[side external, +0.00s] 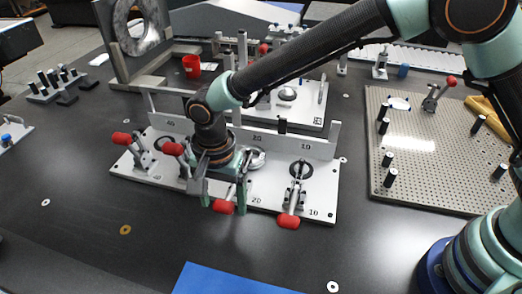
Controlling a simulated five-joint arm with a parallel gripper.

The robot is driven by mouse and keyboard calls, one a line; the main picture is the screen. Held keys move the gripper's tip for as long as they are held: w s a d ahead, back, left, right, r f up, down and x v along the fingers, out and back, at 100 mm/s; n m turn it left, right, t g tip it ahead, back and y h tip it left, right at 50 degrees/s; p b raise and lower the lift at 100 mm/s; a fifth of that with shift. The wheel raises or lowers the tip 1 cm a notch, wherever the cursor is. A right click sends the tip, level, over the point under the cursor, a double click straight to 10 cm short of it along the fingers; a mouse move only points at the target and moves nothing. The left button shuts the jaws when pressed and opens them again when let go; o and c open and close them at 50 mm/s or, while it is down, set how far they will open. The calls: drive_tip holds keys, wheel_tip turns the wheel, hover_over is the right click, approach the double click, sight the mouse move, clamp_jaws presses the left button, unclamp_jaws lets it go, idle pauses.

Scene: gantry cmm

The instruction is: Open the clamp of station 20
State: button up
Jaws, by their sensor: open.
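A light fixture plate (323,196) carries a row of toggle clamps with red handles and number marks. The station 20 clamp's red handle (223,207) lies low at the plate's front edge, beside the "20" mark. My gripper (222,198) points down over this station with its fingers apart. The red handle shows between the two fingertips; I cannot tell whether they touch it. The rest of the station 20 clamp is mostly hidden behind my gripper.
Station 10's clamp handle (289,221) lies low close on the right. Two other red handles (172,149) (121,138) stand higher on the left. A pegboard plate (430,150) with pegs is at right. A blue sheet (225,280) lies in front; the dark table between is mostly clear.

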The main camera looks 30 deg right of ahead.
sight(230, 193)
clamp_jaws()
drive_tip(key=shift+w+d+r, duration=0.1)
drive_tip(key=shift+r, duration=0.25)
drive_tip(key=shift+w+d+r, duration=0.4)
drive_tip(key=shift+r, duration=0.3)
drive_tip(key=shift+w+d+r, duration=0.75)
drive_tip(key=shift+r, duration=0.25)
drive_tip(key=shift+w+d+r, duration=0.6)
drive_tip(key=shift+w+d, duration=0.3)
drive_tip(key=shift+w+d+r, duration=0.15)
drive_tip(key=shift+w+d, duration=0.65)
